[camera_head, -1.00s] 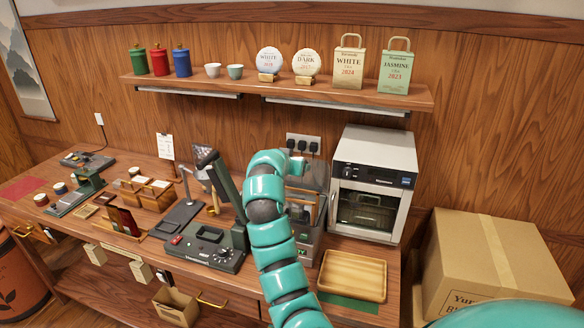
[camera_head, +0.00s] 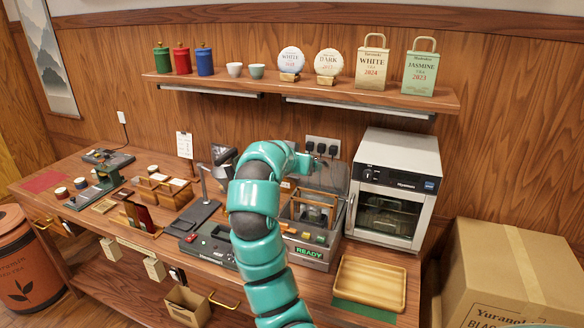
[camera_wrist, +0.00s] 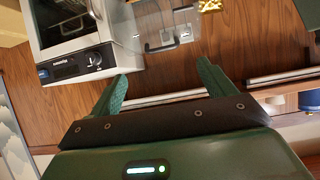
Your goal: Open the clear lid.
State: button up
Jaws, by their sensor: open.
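In the head view my teal arm hides most of my gripper and the machine's left side.
A white oven (camera_head: 398,187) stands close right of the machine; it also shows in the wrist view (camera_wrist: 78,40). A wooden tray (camera_head: 370,283) lies in front. A dark device (camera_head: 205,245) is left of my arm. A loaded shelf (camera_head: 300,92) runs above.

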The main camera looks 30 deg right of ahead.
jog(key=shift+v, duration=2.65)
jog(key=shift+c, duration=0.2)
